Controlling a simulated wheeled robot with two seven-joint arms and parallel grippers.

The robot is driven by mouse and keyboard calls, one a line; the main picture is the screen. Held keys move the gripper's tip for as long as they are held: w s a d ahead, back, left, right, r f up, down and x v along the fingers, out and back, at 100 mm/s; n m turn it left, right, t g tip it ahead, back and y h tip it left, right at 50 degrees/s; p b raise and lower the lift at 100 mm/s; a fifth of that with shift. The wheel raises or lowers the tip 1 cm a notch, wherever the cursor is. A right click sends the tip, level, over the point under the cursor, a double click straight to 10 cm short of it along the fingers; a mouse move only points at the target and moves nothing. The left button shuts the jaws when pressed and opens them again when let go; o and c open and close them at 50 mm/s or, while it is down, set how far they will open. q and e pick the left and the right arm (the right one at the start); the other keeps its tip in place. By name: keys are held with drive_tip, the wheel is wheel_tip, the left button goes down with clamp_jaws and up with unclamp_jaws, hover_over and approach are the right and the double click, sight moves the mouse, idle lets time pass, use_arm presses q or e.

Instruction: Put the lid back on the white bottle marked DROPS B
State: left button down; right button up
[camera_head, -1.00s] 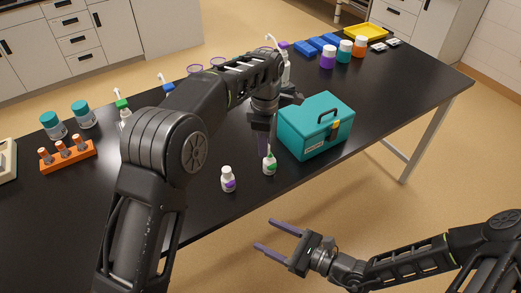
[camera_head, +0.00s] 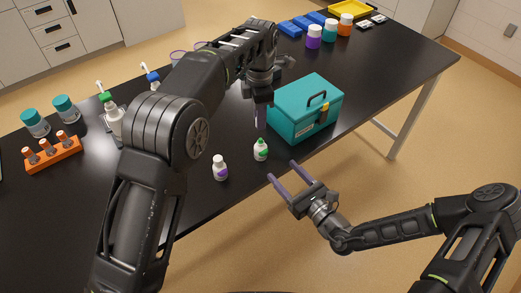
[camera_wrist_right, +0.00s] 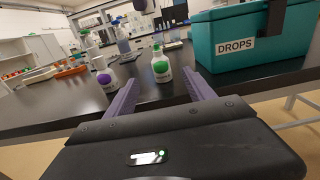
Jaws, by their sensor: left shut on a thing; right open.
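Two small white bottles stand upright near the table's front edge. My left gripper (camera_head: 261,120), fingers pointing down, appears just above or behind the green-marked bottle. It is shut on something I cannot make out. My right gripper (camera_head: 289,175) is open and empty, its fingers toward the green-marked bottle, apart from it.
A teal box (camera_head: 290,118) labelled DROPS (camera_wrist_right: 236,46) stands close right of the green-marked bottle. An orange rack (camera_head: 54,155), teal-lidded jars (camera_head: 65,108) and a green-topped bottle (camera_head: 112,118) stand left. Colored jars (camera_head: 330,29) and a yellow tray (camera_head: 351,9) are far back.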

sight(266, 153)
drive_tip(key=x, duration=1)
drive_tip(key=shift+w+a, duration=0.15)
drive_tip(key=shift+c, duration=0.5)
clamp_jaws()
